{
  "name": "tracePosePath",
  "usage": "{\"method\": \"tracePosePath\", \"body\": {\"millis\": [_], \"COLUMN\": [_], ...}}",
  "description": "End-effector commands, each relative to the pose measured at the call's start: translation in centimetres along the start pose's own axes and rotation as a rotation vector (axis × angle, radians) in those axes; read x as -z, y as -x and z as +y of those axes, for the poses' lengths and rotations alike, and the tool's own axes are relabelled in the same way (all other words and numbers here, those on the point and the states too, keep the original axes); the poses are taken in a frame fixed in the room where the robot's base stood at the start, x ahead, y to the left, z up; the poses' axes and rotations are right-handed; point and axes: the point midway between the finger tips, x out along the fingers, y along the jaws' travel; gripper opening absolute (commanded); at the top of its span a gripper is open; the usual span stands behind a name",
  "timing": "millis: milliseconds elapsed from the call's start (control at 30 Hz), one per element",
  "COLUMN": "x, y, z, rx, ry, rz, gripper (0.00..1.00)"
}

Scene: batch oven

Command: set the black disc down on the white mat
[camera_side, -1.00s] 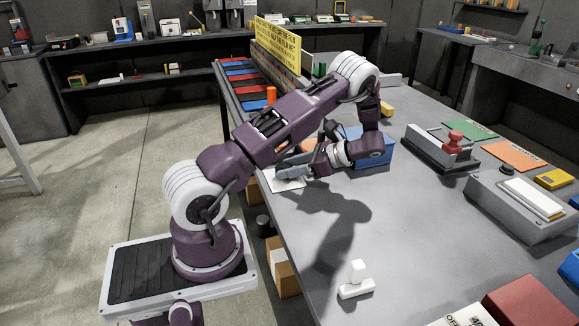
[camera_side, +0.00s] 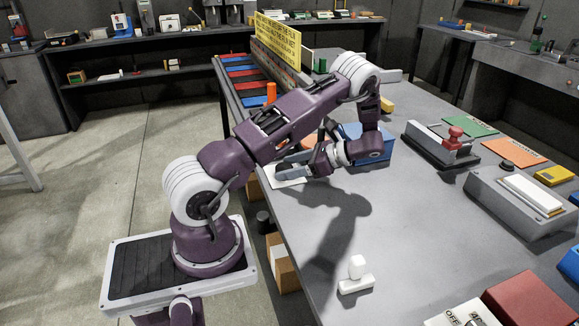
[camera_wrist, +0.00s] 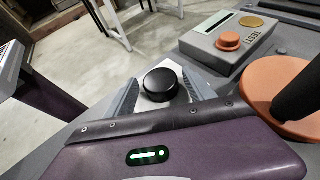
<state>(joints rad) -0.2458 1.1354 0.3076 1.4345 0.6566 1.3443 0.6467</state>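The black disc (camera_wrist: 160,84) lies flat between my fingers in the wrist view, and it appears to rest on the white mat (camera_wrist: 152,103). The white mat also shows at the table's left edge in the side view (camera_side: 291,183), partly under my gripper. My gripper (camera_wrist: 160,92) is low over the mat, its grey fingers spread with a gap on each side of the disc. It also shows in the side view (camera_side: 290,164), where I cannot make out the disc.
An orange round base (camera_wrist: 262,88) with a dark post stands close on the right in the wrist view. A grey box with an orange button (camera_wrist: 228,40) is behind. A blue box (camera_side: 375,146) stands beside my wrist. The middle of the table is clear.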

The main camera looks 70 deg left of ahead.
Motion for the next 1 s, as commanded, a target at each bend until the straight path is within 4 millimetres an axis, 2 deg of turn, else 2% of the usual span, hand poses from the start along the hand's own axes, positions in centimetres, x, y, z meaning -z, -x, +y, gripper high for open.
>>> {"method": "tracePosePath", "body": {"millis": [267,567,600,700,733,767,833,867,900,967,1000], "x": [0.1,0.1,0.1,-0.8,-1.6,-2.7,-6.7,-9.0,-12.3,-17.3,-20.3], "y": [0.2,5.8,6.3,7.2,7.4,7.6,8.3,8.6,9.2,10.0,10.5], "z": [-0.1,-0.1,-0.1,-0.2,-0.4,-0.6,-1.2,-1.5,-1.8,-1.8,-1.7], "rx": [0.003,0.004,0.003,-0.027,-0.052,-0.092,-0.237,-0.323,-0.453,-0.646,-0.768], "ry": [-0.001,0.0,0.0,0.066,0.125,0.21,0.508,0.673,0.899,1.208,1.384], "rz": [0.003,0.004,0.003,0.033,0.061,0.099,0.223,0.285,0.364,0.459,0.51], "gripper": [0.71,0.71,0.73,0.93,0.98,1.0,1.0,1.0,1.0,1.0,1.0]}}
